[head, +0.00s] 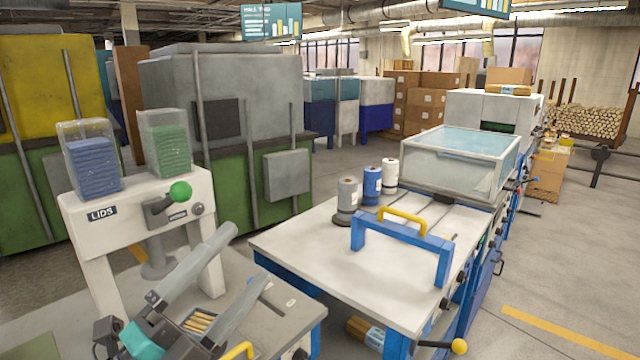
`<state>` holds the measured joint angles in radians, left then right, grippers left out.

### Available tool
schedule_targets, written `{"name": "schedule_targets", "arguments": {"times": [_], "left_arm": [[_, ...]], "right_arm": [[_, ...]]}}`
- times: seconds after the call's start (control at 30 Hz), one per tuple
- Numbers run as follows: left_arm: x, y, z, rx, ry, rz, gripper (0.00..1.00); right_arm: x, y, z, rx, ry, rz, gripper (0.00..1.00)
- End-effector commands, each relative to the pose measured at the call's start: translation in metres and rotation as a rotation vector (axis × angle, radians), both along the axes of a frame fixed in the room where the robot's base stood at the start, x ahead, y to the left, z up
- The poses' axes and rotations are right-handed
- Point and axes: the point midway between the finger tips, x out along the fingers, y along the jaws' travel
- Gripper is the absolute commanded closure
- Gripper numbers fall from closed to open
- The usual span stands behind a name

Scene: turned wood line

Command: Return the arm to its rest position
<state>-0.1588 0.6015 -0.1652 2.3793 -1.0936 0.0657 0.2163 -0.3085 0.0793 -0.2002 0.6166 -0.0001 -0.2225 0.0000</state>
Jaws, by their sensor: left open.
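My left gripper (246,254) is at the lower left of the head view. Its two long grey fingers are spread apart and point up and to the right. Nothing is held between them. Behind the fingers, a dark tray with several light wooden sticks (198,322) shows on the grey bench. The fingers overlap the bench and the foot of the white lid stand in the picture; I cannot tell the exact distance. My right gripper is not in view.
The white lid stand (85,222) has a green-knobbed lever (180,191) and bins of blue and green lids. A white-topped table (310,245) with a blue frame (400,240) and several spools stands right. Open floor (560,270) lies at far right.

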Motion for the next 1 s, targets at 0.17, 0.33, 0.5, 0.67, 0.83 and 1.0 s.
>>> {"name": "schedule_targets", "arguments": {"times": [0.17, 0.33, 0.5, 0.67, 0.83, 1.0], "left_arm": [[0.022, 0.059, -0.027, -0.342, 0.232, 0.243, 0.00], [0.024, 0.105, -0.092, -0.599, 0.520, 0.475, 0.00], [-0.003, 0.126, -0.180, -0.787, 0.872, 0.693, 0.00], [-0.054, 0.118, -0.255, -0.886, 1.228, 0.855, 0.00], [-0.112, 0.095, -0.305, -0.917, 1.553, 0.956, 0.00], [-0.168, 0.067, -0.332, -0.903, 1.841, 1.009, 0.00]], "right_arm": [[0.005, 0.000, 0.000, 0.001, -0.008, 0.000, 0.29], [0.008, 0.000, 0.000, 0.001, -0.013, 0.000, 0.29], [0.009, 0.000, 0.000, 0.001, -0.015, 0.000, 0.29], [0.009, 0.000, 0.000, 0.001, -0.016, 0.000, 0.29], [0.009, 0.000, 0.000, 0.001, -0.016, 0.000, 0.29], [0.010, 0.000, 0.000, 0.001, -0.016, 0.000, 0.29]]}}
